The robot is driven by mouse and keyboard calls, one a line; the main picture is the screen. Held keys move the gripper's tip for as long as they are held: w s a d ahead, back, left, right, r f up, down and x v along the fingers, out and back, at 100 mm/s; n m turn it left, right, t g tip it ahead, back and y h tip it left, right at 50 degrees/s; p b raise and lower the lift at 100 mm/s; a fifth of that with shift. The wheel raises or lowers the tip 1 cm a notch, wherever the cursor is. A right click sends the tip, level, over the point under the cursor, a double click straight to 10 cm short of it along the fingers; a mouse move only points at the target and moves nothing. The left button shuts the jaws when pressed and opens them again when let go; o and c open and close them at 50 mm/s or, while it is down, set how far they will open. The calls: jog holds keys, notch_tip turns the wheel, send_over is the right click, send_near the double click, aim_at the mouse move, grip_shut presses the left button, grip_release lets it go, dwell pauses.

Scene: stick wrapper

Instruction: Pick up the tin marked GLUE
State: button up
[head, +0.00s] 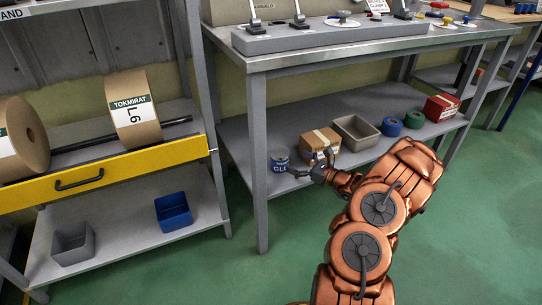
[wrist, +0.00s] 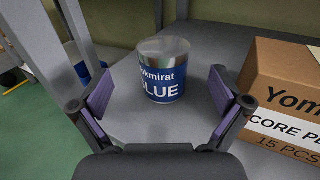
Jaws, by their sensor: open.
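The tin marked GLUE (head: 279,160) stands upright on the lower shelf of the workbench, near its left front leg in the head view. In the wrist view the tin (wrist: 164,70) has a shiny metal top and a blue label with white letters. My gripper (wrist: 161,98) is open, with one purple-padded finger on each side of the view. The tin stands ahead of the fingers, roughly centred, and I see no contact. In the head view my gripper (head: 312,170) is small and partly hidden against the shelf, just right of the tin.
A cardboard box (wrist: 285,95) stands close to the right finger; it also shows in the head view (head: 320,140). A grey bin (head: 356,131), tape rolls and a red box (head: 441,107) stand farther right. A bench leg (head: 259,165) rises left of the tin.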

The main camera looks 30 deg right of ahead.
aim_at(280, 152)
jog(key=shift+w+f, duration=0.15)
jog(key=shift+w, duration=0.6)
jog(key=shift+b+x, duration=0.65)
jog(key=shift+x, duration=0.55)
jog(key=b+x, duration=0.1)
jog(key=x, duration=0.1)
jog(key=b+x, duration=0.1)
jog(key=x, duration=0.1)
jog(key=shift+f, duration=0.25)
jog(key=shift+w+a+r+b, duration=0.2)
jog(key=shift+w+b, duration=0.1)
jog(key=shift+w, duration=0.1)
jog(key=shift+c, duration=0.3)
jog(key=c, duration=1.4)
